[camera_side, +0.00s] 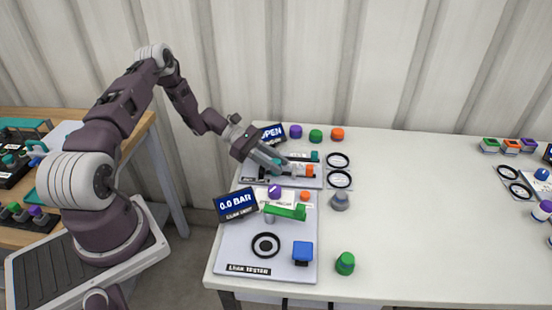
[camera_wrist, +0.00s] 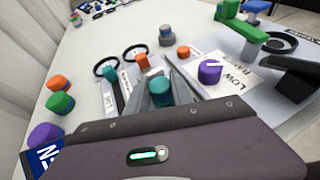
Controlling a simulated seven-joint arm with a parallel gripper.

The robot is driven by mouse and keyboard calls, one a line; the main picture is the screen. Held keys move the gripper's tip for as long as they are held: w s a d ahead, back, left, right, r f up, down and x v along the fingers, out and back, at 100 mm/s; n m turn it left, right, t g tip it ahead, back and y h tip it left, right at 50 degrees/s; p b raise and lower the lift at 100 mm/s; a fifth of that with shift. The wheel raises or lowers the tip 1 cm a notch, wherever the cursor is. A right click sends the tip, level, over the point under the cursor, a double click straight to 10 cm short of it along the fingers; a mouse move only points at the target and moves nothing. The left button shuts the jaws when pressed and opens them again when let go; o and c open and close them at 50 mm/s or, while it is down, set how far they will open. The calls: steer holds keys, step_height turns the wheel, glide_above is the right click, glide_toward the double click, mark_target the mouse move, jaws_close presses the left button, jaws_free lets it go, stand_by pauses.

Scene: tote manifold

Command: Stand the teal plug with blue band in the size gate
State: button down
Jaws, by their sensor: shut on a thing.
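My gripper (camera_side: 277,165) is low over the back-left panel of the white table, tilted down to the right. In the wrist view its grey fingers (camera_wrist: 180,88) are shut on a teal plug (camera_wrist: 160,93), whose rounded top shows between them. I cannot make out its blue band, and its lower part is hidden. Another teal piece (camera_side: 313,157) and an orange piece (camera_side: 309,170) lie just beyond the fingers; they also show in the wrist view, teal (camera_wrist: 110,74) and orange (camera_wrist: 142,63). I cannot tell which fixture is the size gate.
Two black rings (camera_side: 338,160) lie right of the panel. A grey plug (camera_side: 340,201) stands nearby. The leak tester board (camera_side: 232,246) in front carries a green bar (camera_side: 286,212) and blue block (camera_side: 302,252). A green plug (camera_side: 345,263) stands beside it. The table's middle is clear.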

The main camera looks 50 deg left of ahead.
steer(key=c, duration=1)
jaws_free()
steer(key=shift+c, duration=0.2)
